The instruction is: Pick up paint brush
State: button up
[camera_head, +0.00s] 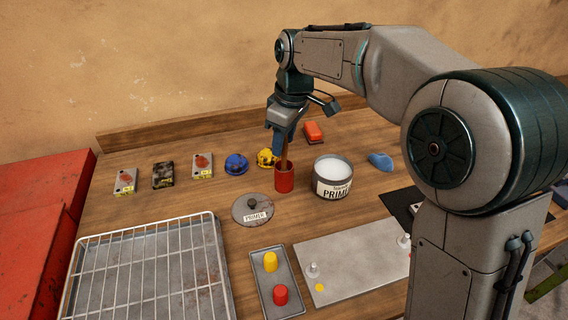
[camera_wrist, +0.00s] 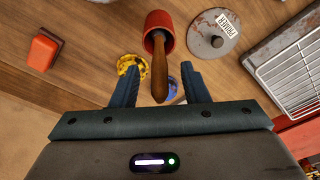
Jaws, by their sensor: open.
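The paint brush shows as a brown wooden handle (camera_wrist: 160,75) sticking up out of a red cup (camera_wrist: 158,22); its bristle end is hidden inside the cup. In the head view the handle (camera_head: 285,157) rises from the red cup (camera_head: 285,182) just below my gripper (camera_head: 282,145). In the wrist view my gripper (camera_wrist: 160,82) is open, with one blue finger on each side of the handle and a gap visible on both sides.
A white-filled primer can (camera_head: 333,178) stands close right of the cup. A primer lid (camera_head: 252,209), blue object (camera_head: 236,164), yellow object (camera_head: 267,158) and red block (camera_head: 313,132) lie around it. A wire rack (camera_head: 150,270) and small tray (camera_head: 276,282) are in front.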

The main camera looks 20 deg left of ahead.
grip_shut()
